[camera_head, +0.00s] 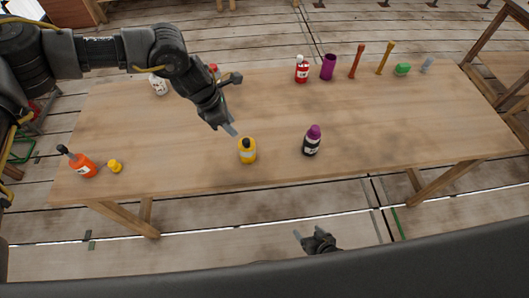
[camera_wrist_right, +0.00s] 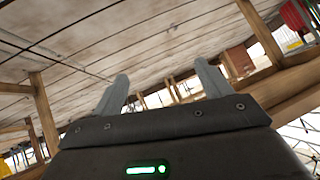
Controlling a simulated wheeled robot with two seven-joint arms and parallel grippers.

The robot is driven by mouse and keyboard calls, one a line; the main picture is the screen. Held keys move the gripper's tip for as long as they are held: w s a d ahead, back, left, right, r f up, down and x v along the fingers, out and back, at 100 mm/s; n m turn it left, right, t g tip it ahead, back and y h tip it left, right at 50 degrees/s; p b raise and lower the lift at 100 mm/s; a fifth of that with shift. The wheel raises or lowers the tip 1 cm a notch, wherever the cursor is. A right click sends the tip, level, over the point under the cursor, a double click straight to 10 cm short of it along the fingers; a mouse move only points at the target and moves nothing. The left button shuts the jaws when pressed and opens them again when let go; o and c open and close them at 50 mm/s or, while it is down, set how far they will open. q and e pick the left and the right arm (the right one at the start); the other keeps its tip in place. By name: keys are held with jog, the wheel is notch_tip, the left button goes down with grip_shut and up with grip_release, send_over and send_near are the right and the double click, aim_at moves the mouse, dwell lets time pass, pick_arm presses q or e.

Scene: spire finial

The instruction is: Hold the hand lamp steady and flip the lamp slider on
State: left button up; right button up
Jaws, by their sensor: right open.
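I cannot make out a hand lamp or its slider for certain in either view. A small grey-blue item (camera_head: 427,65) lies at the table's far right end, too small to identify. My left gripper (camera_head: 232,130) points down over the table, just behind and left of a yellow bottle (camera_head: 248,151). Its finger gap is not clear, and I see nothing held in it. My right gripper (camera_head: 309,235) is low in front of the table's near edge, apart from every object. In the right wrist view its two fingers (camera_wrist_right: 160,78) are spread and empty.
On the wooden table (camera_head: 200,165) are a black bottle with purple cap (camera_head: 312,142), an orange bottle (camera_head: 83,165), a small yellow piece (camera_head: 115,166), a red bottle (camera_head: 302,72), a purple cup (camera_head: 328,67), two sticks (camera_head: 357,61) and a green item (camera_head: 402,69). The table's right middle is clear.

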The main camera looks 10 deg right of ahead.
jog(key=w+a+r+t+y, duration=0.2)
jog(key=w+a+r, duration=0.1)
jog(key=r, duration=0.6)
jog(key=w+a+r+t+y, duration=0.2)
jog(key=w+a+r, duration=0.2)
jog(key=r, duration=0.4)
jog(key=w+a+r+t+y, duration=0.2)
jog(key=w+a+r, duration=0.1)
jog(key=r, duration=0.6)
jog(key=n+g, duration=0.5)
jog(key=n, duration=0.2)
send_near(243, 145)
notch_tip(243, 145, down, 4)
jog(key=w, duration=0.2)
jog(key=shift+w+d+r+n, duration=0.25)
jog(key=shift+d+n, duration=0.05)
jog(key=shift+n, duration=0.5)
jog(key=x, duration=1.1)
jog(key=shift+s+f, duration=0.1)
jog(key=shift+c, duration=0.4)
